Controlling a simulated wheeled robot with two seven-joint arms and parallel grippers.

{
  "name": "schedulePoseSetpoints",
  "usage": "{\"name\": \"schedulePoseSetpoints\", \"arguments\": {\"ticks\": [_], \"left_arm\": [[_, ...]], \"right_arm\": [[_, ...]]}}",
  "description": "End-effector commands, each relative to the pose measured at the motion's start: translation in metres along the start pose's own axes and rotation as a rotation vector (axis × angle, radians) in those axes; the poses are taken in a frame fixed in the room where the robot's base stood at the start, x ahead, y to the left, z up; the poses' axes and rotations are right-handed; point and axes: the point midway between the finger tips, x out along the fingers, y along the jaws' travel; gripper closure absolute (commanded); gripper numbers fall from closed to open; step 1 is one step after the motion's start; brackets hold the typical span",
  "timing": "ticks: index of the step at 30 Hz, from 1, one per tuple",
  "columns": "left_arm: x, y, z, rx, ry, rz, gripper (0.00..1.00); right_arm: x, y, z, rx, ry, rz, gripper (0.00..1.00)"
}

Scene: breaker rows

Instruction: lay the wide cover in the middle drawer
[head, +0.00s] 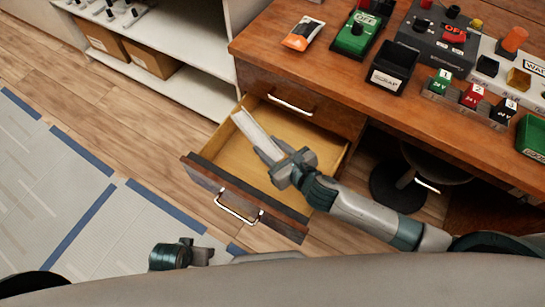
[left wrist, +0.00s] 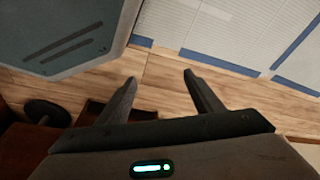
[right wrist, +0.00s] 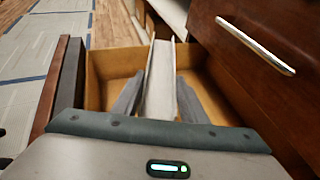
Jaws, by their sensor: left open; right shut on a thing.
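The wide cover (head: 256,136) is a long, pale strip. My right gripper (head: 285,163) is shut on its near end, over the open drawer. In the right wrist view the cover (right wrist: 160,80) runs away from between the fingers (right wrist: 160,98), along the drawer's length. The open drawer (head: 222,152) has a light wood inside and a dark front with a metal handle; nothing else shows in it. I cannot tell whether the cover touches the drawer floor. My left gripper (left wrist: 160,85) is open and empty, over the wood floor, away from the drawer.
The wooden desk top (head: 262,48) holds a black scrap bin (head: 393,68), an orange and white packet (head: 302,33) and several coloured breaker blocks. A closed drawer (head: 270,88) with a handle sits above the open one. A stool (head: 390,185) stands under the desk; a white shelf (head: 180,95) is behind.

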Motion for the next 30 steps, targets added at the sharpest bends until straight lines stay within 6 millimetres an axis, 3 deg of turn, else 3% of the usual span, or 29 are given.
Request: {"name": "schedulePoseSetpoints", "arguments": {"ticks": [6, 20, 30], "left_arm": [[-0.021, 0.0, -0.004, 0.0, 0.006, -0.002, 0.4], [-0.027, 0.0, -0.005, 0.0, 0.005, -0.002, 0.4], [-0.058, 0.0, -0.007, -0.002, 0.011, -0.005, 0.4]], "right_arm": [[0.012, 0.0, -0.03, 0.001, 0.001, 0.0, 0.84], [0.015, 0.0, -0.036, 0.0, 0.0, 0.0, 0.84], [0.029, 0.0, -0.07, 0.001, 0.001, 0.0, 0.84]]}}
